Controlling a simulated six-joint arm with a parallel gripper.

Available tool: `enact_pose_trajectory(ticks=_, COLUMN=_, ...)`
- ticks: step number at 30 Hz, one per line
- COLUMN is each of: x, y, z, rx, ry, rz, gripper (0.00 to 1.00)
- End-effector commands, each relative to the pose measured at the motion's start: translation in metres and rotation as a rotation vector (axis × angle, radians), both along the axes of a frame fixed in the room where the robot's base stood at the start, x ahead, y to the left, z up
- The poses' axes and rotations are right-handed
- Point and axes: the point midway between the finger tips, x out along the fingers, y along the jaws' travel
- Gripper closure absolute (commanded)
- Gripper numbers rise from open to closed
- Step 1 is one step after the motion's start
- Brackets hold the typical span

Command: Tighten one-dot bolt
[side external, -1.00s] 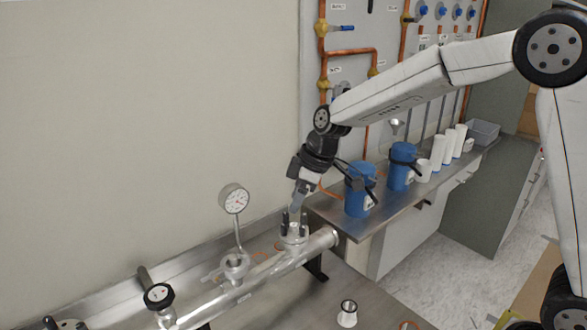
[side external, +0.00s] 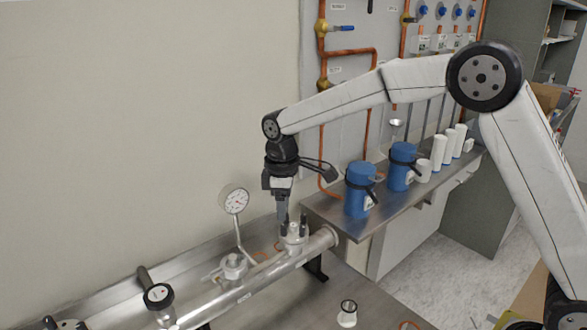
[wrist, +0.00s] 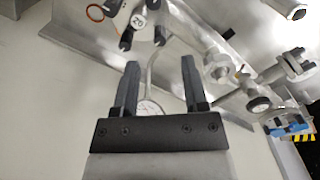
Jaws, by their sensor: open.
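My gripper (side external: 282,217) points down beside the dark upright bolts (side external: 303,224) of the flange at the far end of the silver pipe. In the wrist view my gripper (wrist: 160,63) is open, with empty space between its two dark fingers. The white flange top (wrist: 138,20) and its black bolts (wrist: 125,40) show there just beyond the fingertips. The fingers look apart from the bolts. I cannot make out any dot marks, so I cannot tell which is the one-dot bolt.
A round pressure gauge (side external: 236,199) stands on a thin stem left of my gripper. The silver pipe (side external: 245,290) runs along the bench with a black-handled valve (side external: 158,296). A small white cup (side external: 347,314) stands in front. Blue containers (side external: 361,190) stand on the shelf behind right.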

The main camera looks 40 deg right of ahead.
Motion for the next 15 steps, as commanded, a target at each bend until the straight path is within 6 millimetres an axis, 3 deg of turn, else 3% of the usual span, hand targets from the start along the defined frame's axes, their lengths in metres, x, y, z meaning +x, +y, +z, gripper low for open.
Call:
enact_pose_trajectory(ticks=12, x=-0.001, y=0.000, z=-0.059, rx=0.001, ry=0.001, rz=0.001, gripper=0.44)
enact_pose_trajectory(ticks=15, x=0.000, y=0.000, z=-0.057, rx=0.002, ry=-0.002, rz=0.066, gripper=0.44)
